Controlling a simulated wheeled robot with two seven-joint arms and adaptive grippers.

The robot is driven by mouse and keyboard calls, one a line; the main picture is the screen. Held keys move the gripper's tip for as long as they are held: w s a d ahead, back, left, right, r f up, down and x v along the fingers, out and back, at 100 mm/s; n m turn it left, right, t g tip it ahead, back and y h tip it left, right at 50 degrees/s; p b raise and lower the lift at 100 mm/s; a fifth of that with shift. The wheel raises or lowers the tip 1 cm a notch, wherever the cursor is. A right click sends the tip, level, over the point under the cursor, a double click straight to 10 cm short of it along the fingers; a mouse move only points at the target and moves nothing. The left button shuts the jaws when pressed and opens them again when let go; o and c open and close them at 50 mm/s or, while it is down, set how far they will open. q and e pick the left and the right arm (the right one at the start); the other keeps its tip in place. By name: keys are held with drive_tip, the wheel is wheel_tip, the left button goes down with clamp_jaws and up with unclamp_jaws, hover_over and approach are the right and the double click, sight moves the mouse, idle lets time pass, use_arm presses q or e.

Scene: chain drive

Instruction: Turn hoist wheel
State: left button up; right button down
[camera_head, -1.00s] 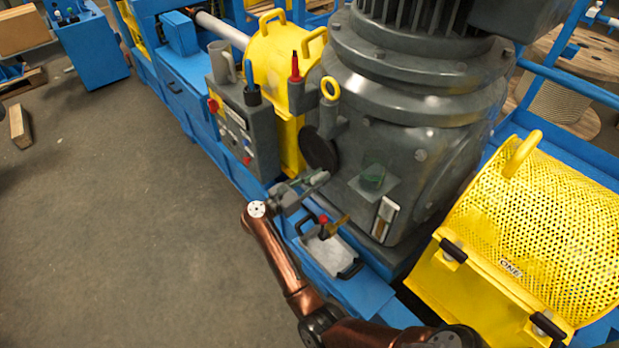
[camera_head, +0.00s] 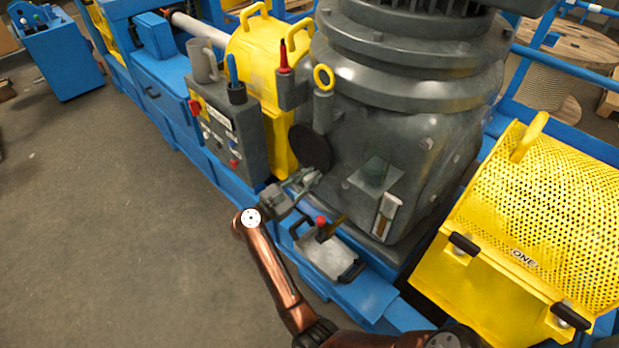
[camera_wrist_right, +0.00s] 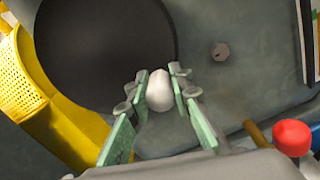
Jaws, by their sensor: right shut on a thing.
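The hoist wheel looks like a dark round disc (camera_head: 311,149) on the left face of the big grey gear housing. It fills the upper left of the right wrist view (camera_wrist_right: 95,50). My right gripper (camera_head: 313,177) reaches the disc's lower edge in the head view. In the wrist view its green-padded fingers (camera_wrist_right: 160,97) are shut on a pale rounded knob (camera_wrist_right: 159,88), which lies over the disc's lower right rim. How the knob joins the wheel is hidden. My left gripper is not in view.
A grey control box (camera_head: 228,125) with a mug and pens stands left of the wheel. A yellow mesh guard (camera_head: 550,210) is at the right. Open floor (camera_head: 110,240) is at the left.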

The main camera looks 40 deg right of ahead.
drive_tip(key=c, duration=1.7)
unclamp_jaws()
drive_tip(key=shift+c, duration=0.2)
drive_tip(key=shift+a, duration=0.1)
drive_tip(key=a, duration=1.2)
drive_tip(key=shift+d, duration=0.1)
